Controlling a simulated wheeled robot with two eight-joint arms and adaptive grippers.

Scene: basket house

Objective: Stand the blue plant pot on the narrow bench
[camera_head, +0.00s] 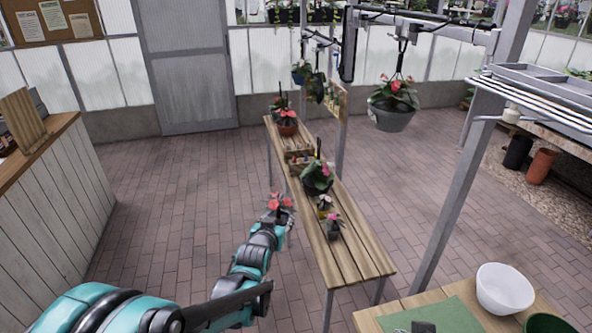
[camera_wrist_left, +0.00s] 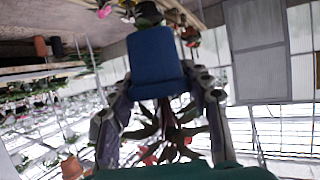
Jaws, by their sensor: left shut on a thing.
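My left gripper (camera_head: 272,224) is shut on the blue plant pot (camera_wrist_left: 157,58), beside the left edge of the narrow wooden bench (camera_head: 353,262). In the head view, the pot's red flowers (camera_head: 280,202) show above the gripper, while the pot is mostly hidden. The left wrist view is upside down; there the pot sits between the two fingers (camera_wrist_left: 160,85), with its leaves and flowers below it in the picture. My right gripper is not in view.
Several potted plants stand on the bench, including a pink-flowered one (camera_head: 317,177) and a small grey pot (camera_head: 333,228). A grey hanging pot (camera_head: 391,116) is right of the bench. The bench's near end is bare. A table with a white bowl (camera_head: 504,289) stands at the lower right.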

